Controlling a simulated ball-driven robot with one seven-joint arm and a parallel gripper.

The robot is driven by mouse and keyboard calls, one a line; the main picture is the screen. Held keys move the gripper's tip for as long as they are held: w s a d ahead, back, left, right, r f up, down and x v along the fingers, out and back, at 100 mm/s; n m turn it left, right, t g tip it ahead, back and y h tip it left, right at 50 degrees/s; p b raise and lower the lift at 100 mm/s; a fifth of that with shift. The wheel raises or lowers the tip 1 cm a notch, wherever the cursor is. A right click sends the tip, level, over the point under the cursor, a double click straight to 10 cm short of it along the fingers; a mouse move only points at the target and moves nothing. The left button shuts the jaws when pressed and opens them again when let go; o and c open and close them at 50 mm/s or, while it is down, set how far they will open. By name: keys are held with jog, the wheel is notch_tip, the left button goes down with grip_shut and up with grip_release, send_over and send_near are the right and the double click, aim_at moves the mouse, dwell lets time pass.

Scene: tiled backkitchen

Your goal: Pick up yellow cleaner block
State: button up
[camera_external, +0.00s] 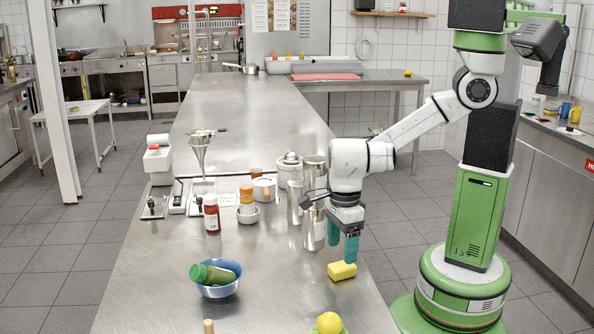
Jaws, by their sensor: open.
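The yellow cleaner block (342,271) lies on the steel table near its right edge. My gripper (343,246) points down just above it. Its two teal fingers are apart, and nothing shows between them. The fingertips are a little above the block's top; I cannot tell the exact gap.
Metal canisters (313,227) stand just left of and behind my gripper. A blue bowl (222,290) with a green bottle (213,274) in it sits to the left. A yellow round fruit (329,323) is at the front edge. A red-labelled bottle (212,213) stands farther back. The table around the block's left is clear.

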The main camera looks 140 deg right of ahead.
aim_at(342, 265)
jog(key=shift+w+a+f, duration=0.1)
jog(key=shift+a+f, duration=0.05)
jog(key=shift+f, duration=1.2)
jog(key=shift+w+a+f, duration=0.1)
jog(key=shift+a+f, duration=0.05)
jog(key=shift+f, duration=1.15)
jog(key=shift+c, duration=0.2)
jog(key=c, duration=1.1)
jog(key=shift+c, duration=0.2)
